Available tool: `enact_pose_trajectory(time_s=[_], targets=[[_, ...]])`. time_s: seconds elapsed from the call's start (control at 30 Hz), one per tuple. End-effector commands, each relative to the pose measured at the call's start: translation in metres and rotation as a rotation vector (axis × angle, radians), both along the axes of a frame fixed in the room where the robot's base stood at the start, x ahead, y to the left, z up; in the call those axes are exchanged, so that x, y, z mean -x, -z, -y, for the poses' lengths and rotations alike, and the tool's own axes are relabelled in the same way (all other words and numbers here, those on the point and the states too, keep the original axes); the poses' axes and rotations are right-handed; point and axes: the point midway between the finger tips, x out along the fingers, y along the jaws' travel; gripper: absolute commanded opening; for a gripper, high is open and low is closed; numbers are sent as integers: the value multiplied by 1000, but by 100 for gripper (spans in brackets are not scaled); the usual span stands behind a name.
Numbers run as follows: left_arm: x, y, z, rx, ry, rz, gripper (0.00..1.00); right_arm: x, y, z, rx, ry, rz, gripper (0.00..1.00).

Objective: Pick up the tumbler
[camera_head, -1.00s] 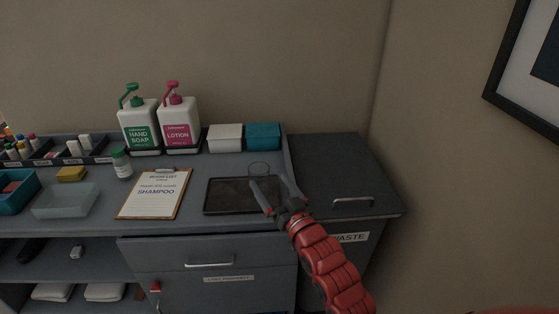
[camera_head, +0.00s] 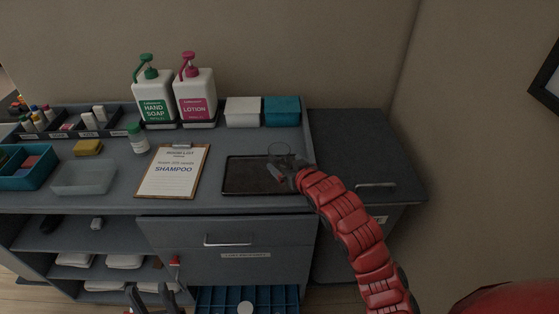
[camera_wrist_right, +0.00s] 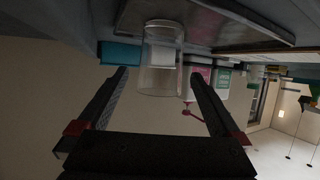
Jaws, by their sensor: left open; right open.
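The tumbler (camera_head: 279,149) is a clear glass at the back right of the dark tray (camera_head: 240,186), partly hidden by my right gripper. It also shows in the right wrist view (camera_wrist_right: 160,84), which looks upside down, between the two spread fingers. My right gripper (camera_head: 284,164) is open, low over the tray at the tumbler's near side. Whether a finger touches the glass I cannot tell. My left gripper (camera_head: 152,294) is open and empty at the bottom edge of the head view, in front of the cabinet.
A clipboard (camera_head: 152,182) lies left of the tray. Soap (camera_head: 153,95) and lotion (camera_head: 195,95) pump bottles, a white box (camera_head: 243,112) and a teal box (camera_head: 282,111) stand behind. The waste cabinet top (camera_head: 360,150) at the right is clear.

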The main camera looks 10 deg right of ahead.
Motion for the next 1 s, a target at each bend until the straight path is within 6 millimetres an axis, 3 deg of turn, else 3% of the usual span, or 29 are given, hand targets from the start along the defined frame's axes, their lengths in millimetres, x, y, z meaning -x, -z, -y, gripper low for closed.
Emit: enact_pose_trajectory(time_s=[0.2,0.47,0.73,1.0], targets=[[0,-10,0,0,0,0,50,-24,9,-5,0,0,-2,100],[0,-14,0,0,0,0,50,-34,13,-6,0,1,2,100],[0,-32,0,0,0,0,50,-58,23,-13,0,1,-4,100],[0,-35,0,0,0,0,50,-77,32,-16,0,1,2,100]])
